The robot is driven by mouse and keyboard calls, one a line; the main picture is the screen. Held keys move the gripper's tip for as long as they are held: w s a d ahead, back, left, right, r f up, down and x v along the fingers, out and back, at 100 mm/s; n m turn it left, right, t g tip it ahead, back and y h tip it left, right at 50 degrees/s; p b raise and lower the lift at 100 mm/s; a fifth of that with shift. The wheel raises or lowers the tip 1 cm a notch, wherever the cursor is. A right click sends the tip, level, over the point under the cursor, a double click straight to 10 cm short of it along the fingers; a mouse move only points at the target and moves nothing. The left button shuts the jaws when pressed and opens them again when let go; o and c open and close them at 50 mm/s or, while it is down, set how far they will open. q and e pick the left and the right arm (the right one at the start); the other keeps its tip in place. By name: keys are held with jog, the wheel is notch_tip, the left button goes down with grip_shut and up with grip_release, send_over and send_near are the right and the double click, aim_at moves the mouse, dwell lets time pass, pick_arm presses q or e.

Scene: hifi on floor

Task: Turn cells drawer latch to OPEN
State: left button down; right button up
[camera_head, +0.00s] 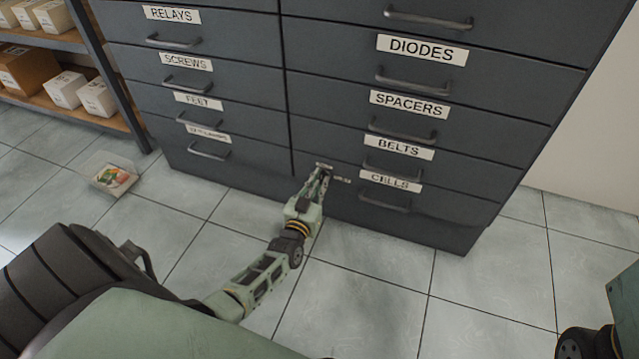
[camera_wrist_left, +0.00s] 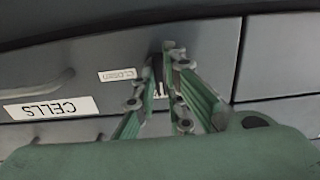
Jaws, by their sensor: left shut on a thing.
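The cells drawer (camera_head: 340,196) is the lowest right drawer of a dark grey cabinet, and looks shut. Its white CELLS label (camera_head: 390,181) also shows upside down in the left wrist view (camera_wrist_left: 50,108). A small CLOSED label (camera_wrist_left: 117,75) sits beside a dark latch (camera_wrist_left: 157,70) on the drawer's front. My left gripper (camera_head: 324,168) reaches low to the drawer's left end. In the left wrist view its fingertips (camera_wrist_left: 163,55) are shut on the latch and hide most of it. The latch's exact angle cannot be told. My right gripper is not in view.
Above are drawers with bar handles, including BELTS (camera_head: 405,148) and SPACERS (camera_head: 409,105). The floor in front of the cabinet is clear.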

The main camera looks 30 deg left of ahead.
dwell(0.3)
pick_arm(q)
jog(key=c, duration=2)
grip_release()
jog(key=shift+o, duration=0.9)
jog(key=shift+s, duration=0.1)
jog(key=v, duration=1.1)
jog(key=shift+s, duration=0.4)
